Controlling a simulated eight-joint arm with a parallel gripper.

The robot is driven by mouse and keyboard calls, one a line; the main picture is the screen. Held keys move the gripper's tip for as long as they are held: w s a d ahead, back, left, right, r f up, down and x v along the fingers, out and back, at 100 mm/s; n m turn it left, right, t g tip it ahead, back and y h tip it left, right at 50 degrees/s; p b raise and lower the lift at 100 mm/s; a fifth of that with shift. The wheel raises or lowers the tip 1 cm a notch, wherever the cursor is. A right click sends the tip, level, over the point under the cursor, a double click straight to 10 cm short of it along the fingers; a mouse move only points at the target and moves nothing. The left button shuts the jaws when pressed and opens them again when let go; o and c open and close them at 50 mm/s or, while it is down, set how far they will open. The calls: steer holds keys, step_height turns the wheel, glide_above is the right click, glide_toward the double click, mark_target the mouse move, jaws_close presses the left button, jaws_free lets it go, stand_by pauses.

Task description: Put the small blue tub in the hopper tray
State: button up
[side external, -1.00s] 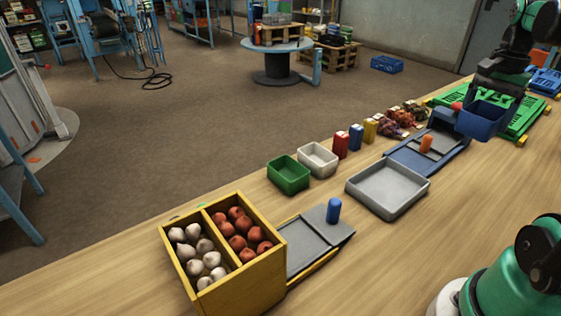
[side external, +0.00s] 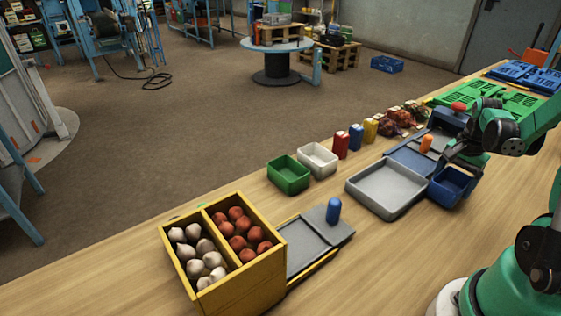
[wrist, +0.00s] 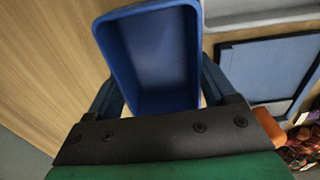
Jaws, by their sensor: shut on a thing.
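The small blue tub (side external: 452,186) is empty and held by my gripper (side external: 458,158), which is shut on it. In the wrist view the tub (wrist: 155,55) hangs between the two fingers (wrist: 160,95), open side toward the camera. In the side view the tub is beside the right corner of a shallow grey tray (side external: 385,187), which I take for the hopper tray. That tray is empty, and its edge shows at the top right of the wrist view (wrist: 260,17). The gap between tub and table is hard to tell.
A blue slide panel (side external: 415,157) with an orange knob (side external: 426,143) adjoins the grey tray. Green (side external: 289,174) and white (side external: 318,160) bins and a two-part wooden box (side external: 245,275) stand leftward. Green crates (side external: 505,103) lie at the back right. The bench front is clear.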

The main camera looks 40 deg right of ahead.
steer(key=shift+f, duration=0.35)
steer(key=shift+f, duration=0.1)
steer(key=o, duration=1.1)
step_height(320, 180, up, 12)
steer(key=w+a+n+t, duration=0.2)
steer(key=a+n, duration=0.4)
steer(key=a, duration=0.2)
steer(key=w+a+n+t, duration=0.2)
steer(key=w+a+n, duration=0.1)
steer(key=a+n, duration=0.3)
steer(key=w+a+r+n+t, duration=0.1)
steer(key=w+a+n+t, duration=0.2)
steer(key=a+n, duration=0.3)
steer(key=shift+w+a, duration=0.1)
steer(key=shift+a, duration=2.45)
